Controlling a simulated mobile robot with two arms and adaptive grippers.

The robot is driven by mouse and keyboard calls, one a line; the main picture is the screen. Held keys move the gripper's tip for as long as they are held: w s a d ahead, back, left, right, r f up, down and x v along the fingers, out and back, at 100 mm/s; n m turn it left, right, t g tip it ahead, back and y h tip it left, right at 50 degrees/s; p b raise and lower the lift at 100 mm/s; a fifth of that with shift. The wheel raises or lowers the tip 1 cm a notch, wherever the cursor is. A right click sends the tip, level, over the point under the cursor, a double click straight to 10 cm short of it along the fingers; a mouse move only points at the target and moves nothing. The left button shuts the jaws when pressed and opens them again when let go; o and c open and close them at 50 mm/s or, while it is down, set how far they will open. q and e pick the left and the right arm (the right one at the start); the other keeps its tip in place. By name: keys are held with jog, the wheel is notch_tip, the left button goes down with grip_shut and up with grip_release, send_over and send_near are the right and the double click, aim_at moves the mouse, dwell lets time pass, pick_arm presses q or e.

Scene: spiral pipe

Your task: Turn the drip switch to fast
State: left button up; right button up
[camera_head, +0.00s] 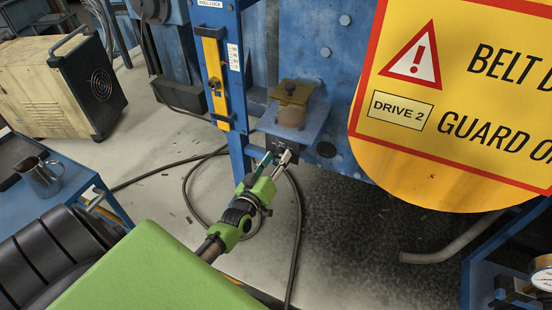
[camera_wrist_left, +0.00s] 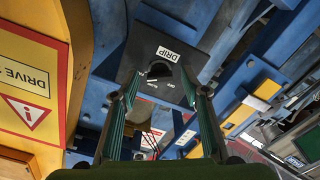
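The drip switch (camera_wrist_left: 160,70) is a dark knob on a dark panel, below a white DRIP label (camera_wrist_left: 169,54) in the left wrist view. Small white marks surround it, too small to read. In the head view, its dark panel (camera_head: 284,147) sits under an oiler cup (camera_head: 291,103) on a blue bracket. My left gripper (camera_head: 274,161) is at that panel. In the left wrist view its two fingers (camera_wrist_left: 160,92) are spread apart on either side of the knob. I cannot tell whether they touch it. My right gripper is not in view.
A big yellow belt guard (camera_head: 400,160) hangs to the right of the panel. A blue post with a yellow gauge strip (camera_head: 214,75) stands to its left. A dark cable (camera_head: 187,190) loops on the floor. A metal jug (camera_head: 40,177) stands on a blue table at the left.

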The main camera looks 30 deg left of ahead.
pick_arm(q)
jog(key=shift+s, duration=0.1)
jog(key=s+d, duration=0.2)
jog(key=s, duration=0.9)
jog(key=shift+s, duration=0.35)
jog(key=s+d+f+m+g+h, duration=0.1)
jog(key=s+d+f+m+g, duration=0.2)
jog(key=f, duration=0.7)
jog(key=s+d+f+g+h, duration=0.1)
jog(key=s+d+f+g, duration=0.1)
jog(key=s+f, duration=0.5)
jog(key=s+d+f+m+g+h, duration=0.1)
jog(key=s+d+f+m+g, duration=0.15)
jog(key=f, duration=0.95)
jog(key=s+d+f+m+g, duration=0.1)
jog(key=s+f+g, duration=0.2)
jog(key=s, duration=0.6)
jog(key=s+d+f+m+g, duration=0.2)
jog(key=s+f+g, duration=0.1)
jog(key=s+f, duration=0.4)
jog(key=s+d+f+m+g, duration=0.1)
jog(key=s+f+g, duration=0.2)
jog(key=s+f, duration=0.3)
jog(key=s, duration=0.5)
jog(key=shift+d, duration=0.3)
jog(key=shift+m, duration=0.25)
